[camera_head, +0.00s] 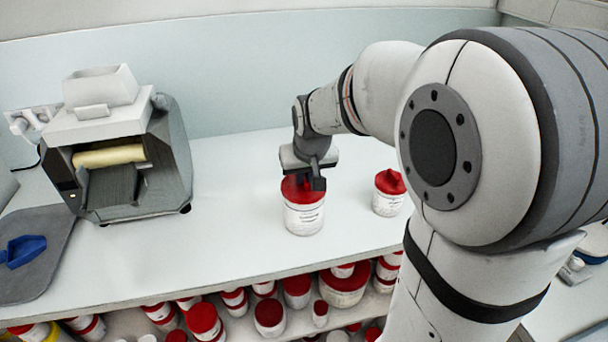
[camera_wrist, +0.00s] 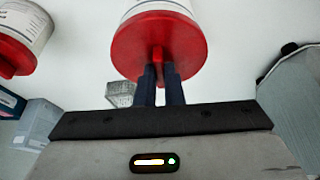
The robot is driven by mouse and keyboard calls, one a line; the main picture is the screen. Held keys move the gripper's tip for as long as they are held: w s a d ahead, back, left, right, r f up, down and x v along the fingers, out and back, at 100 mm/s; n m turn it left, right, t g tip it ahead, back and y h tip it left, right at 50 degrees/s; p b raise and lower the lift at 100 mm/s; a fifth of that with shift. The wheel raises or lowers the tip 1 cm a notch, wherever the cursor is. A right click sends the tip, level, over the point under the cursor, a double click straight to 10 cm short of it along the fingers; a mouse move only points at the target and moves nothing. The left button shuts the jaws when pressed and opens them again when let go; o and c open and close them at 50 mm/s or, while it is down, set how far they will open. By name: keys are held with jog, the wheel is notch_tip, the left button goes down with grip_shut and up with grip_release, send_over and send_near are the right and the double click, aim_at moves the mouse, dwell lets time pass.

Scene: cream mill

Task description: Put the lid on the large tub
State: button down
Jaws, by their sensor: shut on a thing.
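The large tub (camera_head: 304,217) is white with a printed label and stands upright on the white counter. The red lid (camera_head: 291,190) is at its top, with the tub's white wall directly below the rim. In the wrist view the lid (camera_wrist: 185,48) faces me and the tub (camera_wrist: 155,5) shows just beyond it. My gripper (camera_head: 317,184) is above the tub, pointing down. In the wrist view its dark fingers (camera_wrist: 159,80) are shut on the lid's raised red grip. I cannot tell whether the lid is fully seated.
A smaller white tub with a red lid (camera_head: 388,192) stands to the right. A grey machine with a white hopper (camera_head: 115,150) stands at left, near a blue scoop (camera_head: 24,250) on a grey mat. Several red-lidded tubs fill the shelf below. The counter between machine and large tub is clear.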

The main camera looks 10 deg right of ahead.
jog(key=c, duration=1)
grip_release()
jog(key=shift+r, duration=0.1)
jog(key=shift+r+p, duration=1.55)
jog(key=shift+r, duration=0.65)
grip_shut()
jog(key=shift+w, duration=0.2)
